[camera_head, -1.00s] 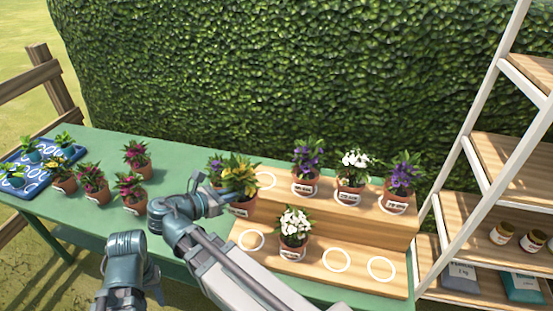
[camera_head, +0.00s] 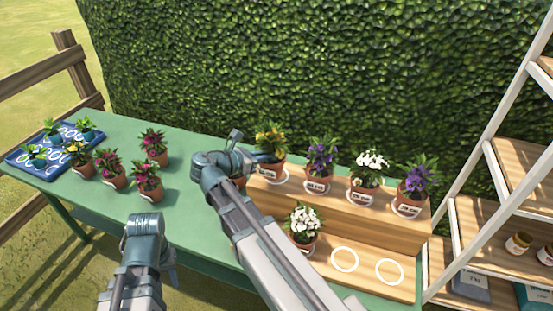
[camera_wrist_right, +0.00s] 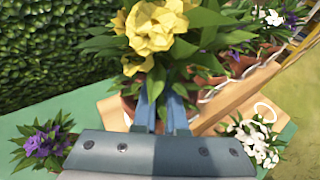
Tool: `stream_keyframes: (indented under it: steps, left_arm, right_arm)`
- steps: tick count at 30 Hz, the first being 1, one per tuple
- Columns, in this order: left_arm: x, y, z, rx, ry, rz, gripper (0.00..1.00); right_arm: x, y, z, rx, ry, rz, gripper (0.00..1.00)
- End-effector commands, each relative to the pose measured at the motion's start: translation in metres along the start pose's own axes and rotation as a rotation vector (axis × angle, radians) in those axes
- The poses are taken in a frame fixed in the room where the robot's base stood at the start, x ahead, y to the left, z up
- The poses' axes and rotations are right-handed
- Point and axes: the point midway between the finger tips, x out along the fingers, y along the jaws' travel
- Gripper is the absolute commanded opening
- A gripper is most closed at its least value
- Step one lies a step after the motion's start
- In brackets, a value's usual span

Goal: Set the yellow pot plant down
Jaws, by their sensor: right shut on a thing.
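The yellow pot plant (camera_head: 270,140) is at the left end of the upper step of the wooden stand (camera_head: 335,210). Its yellow flowers also fill the top of the right wrist view (camera_wrist_right: 155,28). My right gripper (camera_head: 268,158) is shut on its pot, reaching in from the left. In the right wrist view the blue fingers (camera_wrist_right: 166,105) press against the pot under the leaves. The pot looks upright; I cannot tell whether its base touches the step. My left gripper (camera_head: 168,262) hangs empty in front of the green table; its fingers are unclear.
Purple (camera_head: 321,155), white (camera_head: 368,168) and another purple plant stand along the upper step. A white plant (camera_head: 304,222) stands on the lower step beside empty rings (camera_head: 345,259). Several potted plants and a blue tray (camera_head: 20,160) are at the table's left. A shelf rack stands right.

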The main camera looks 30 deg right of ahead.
Motion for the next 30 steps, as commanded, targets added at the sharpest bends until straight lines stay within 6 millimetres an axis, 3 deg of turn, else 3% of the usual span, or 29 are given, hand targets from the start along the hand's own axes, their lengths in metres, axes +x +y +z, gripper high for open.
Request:
stream_keyframes:
  steps: [3, 13, 17, 24, 30]
  left_arm:
    - [0.002, 0.000, 0.000, 0.000, 0.000, 0.000, 0.40]
    - [0.002, 0.000, 0.000, 0.000, 0.000, 0.000, 0.40]
    - [0.004, 0.000, 0.000, 0.000, 0.000, 0.000, 0.40]
    - [0.038, 0.004, -0.002, 0.000, 0.000, 0.000, 0.40]
    - [0.038, 0.004, -0.002, 0.000, 0.000, 0.000, 0.40]
  right_arm:
    - [0.014, 0.009, 0.003, 0.001, -0.002, -0.001, 0.00]
    - [0.022, 0.013, 0.005, 0.000, -0.002, 0.001, 0.00]
    - [0.033, 0.020, 0.007, 0.001, -0.002, -0.002, 0.00]
    - [0.042, 0.018, -0.027, 0.000, -0.002, 0.000, 0.00]
    - [0.042, 0.018, -0.027, 0.000, -0.002, 0.001, 0.00]
